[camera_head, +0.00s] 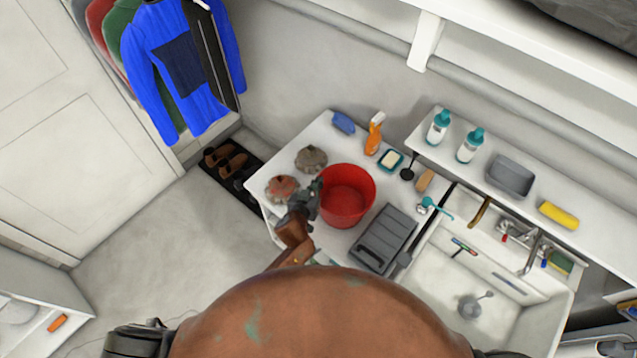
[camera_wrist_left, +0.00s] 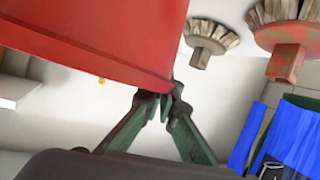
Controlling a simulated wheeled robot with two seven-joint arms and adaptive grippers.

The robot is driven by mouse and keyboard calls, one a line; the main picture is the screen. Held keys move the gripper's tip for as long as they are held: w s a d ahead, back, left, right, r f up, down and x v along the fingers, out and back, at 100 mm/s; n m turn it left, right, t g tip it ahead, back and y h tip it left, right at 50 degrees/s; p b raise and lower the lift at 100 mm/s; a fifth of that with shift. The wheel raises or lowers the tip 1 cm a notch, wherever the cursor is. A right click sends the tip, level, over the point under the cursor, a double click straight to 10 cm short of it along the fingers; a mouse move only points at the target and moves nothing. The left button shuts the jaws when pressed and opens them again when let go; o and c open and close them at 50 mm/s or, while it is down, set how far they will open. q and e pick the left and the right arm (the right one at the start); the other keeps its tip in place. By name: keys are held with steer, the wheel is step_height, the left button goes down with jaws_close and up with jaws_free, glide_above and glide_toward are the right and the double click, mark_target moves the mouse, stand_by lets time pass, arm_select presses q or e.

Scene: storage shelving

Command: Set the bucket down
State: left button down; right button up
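The red bucket (camera_head: 347,196) is upright over the left part of the white counter (camera_head: 330,247). I cannot tell whether its base touches the counter. My left gripper (camera_head: 314,190) is at the bucket's left side. In the left wrist view the bucket (camera_wrist_left: 90,35) fills the upper left, and the green fingertips of the left gripper (camera_wrist_left: 166,98) come together at its rim, apparently pinching it. My right gripper does not show clearly.
Two brushes, one reddish (camera_head: 282,187) and one grey-brown (camera_head: 311,158), lie left of the bucket. A dark grey case (camera_head: 384,238) lies to its right. An orange spray bottle (camera_head: 374,134) and soap dish (camera_head: 391,160) stand behind. The sink (camera_head: 480,280) is further right.

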arm_select(q)
steer(key=shift+f, duration=0.15)
steer(key=c, duration=2.2)
jaws_free()
steer(key=shift+o, duration=0.2)
steer(key=shift+s+r, duration=0.1)
steer(key=shift+r, duration=0.15)
steer(key=v, duration=1.2)
steer(key=shift+p, duration=0.3)
steer(key=shift+d+f, duration=0.1)
